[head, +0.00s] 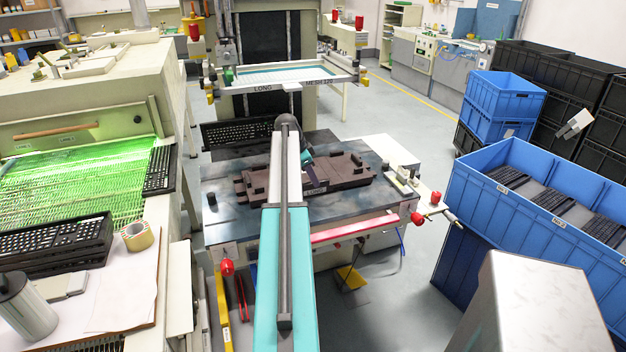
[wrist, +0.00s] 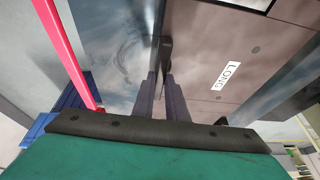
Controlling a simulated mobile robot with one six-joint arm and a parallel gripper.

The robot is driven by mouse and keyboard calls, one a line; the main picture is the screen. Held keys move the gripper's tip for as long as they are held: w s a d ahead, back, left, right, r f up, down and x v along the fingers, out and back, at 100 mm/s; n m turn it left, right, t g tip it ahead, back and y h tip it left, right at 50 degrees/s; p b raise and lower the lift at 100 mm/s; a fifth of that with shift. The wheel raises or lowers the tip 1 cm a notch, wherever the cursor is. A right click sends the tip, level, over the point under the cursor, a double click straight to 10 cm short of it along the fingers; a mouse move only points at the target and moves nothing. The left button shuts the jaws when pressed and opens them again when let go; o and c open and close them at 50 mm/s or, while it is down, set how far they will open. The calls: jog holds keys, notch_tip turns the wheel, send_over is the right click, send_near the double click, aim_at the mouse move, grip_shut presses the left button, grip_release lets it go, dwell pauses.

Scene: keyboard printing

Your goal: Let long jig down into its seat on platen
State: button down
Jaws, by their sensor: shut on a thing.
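The long jig (head: 345,172) is a brown plate with raised blocks and a LONG label. It lies over the dark grey platen (head: 232,190) in the head view; whether a gap remains under it I cannot tell. In the wrist view the jig (wrist: 205,40) fills the upper right, with the platen (wrist: 105,30) to its left. My gripper (wrist: 163,82) is shut on a dark upright grip at the jig's edge. In the head view my arm hides the fingers and part of the jig.
A screen frame (head: 285,75) marked LONG stands raised behind the platen. A red bar (head: 355,228) runs along the platen's front. Blue crates (head: 535,205) with dark keyboards stand right. A green-lit dryer belt (head: 75,185) is on the left. Open floor lies between platen and crates.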

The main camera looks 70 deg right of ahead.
jog(key=shift+f, duration=0.15)
dwell(0.3)
jog(key=c, duration=1.7)
grip_release()
jog(key=shift+f, duration=0.1)
jog(key=shift+r+p, duration=1.3)
jog(key=shift+r, duration=2.25)
